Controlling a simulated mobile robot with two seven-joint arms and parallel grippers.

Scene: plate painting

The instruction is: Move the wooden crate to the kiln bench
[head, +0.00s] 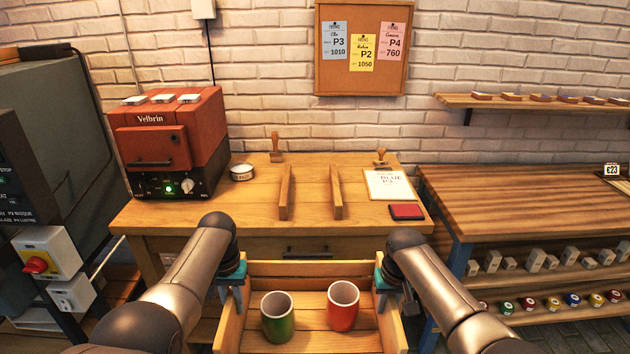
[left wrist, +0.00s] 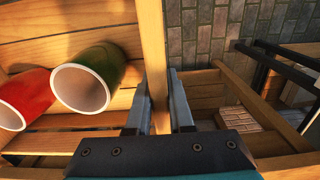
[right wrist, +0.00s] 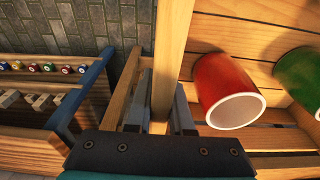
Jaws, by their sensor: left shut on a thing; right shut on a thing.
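The wooden crate (head: 290,268) is in front of me at the bottom middle of the head view, just short of the bench. A green cup (head: 277,317) and a red cup (head: 343,306) stand in it. My left gripper (left wrist: 159,105) is shut on the crate's left side wall. My right gripper (right wrist: 160,105) is shut on its right side wall. The kiln bench (head: 255,205) is beyond the crate. It bears a red kiln (head: 170,140) at its left and two upright wooden rails (head: 286,192) in its middle. The crate's underside is hidden.
A round tin (head: 242,172), two wooden stamps (head: 276,148), a paper card (head: 389,185) and a red ink pad (head: 407,212) lie on the bench. The surface between the rails is clear. A second wooden table (head: 520,200) stands at the right, with shelves below.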

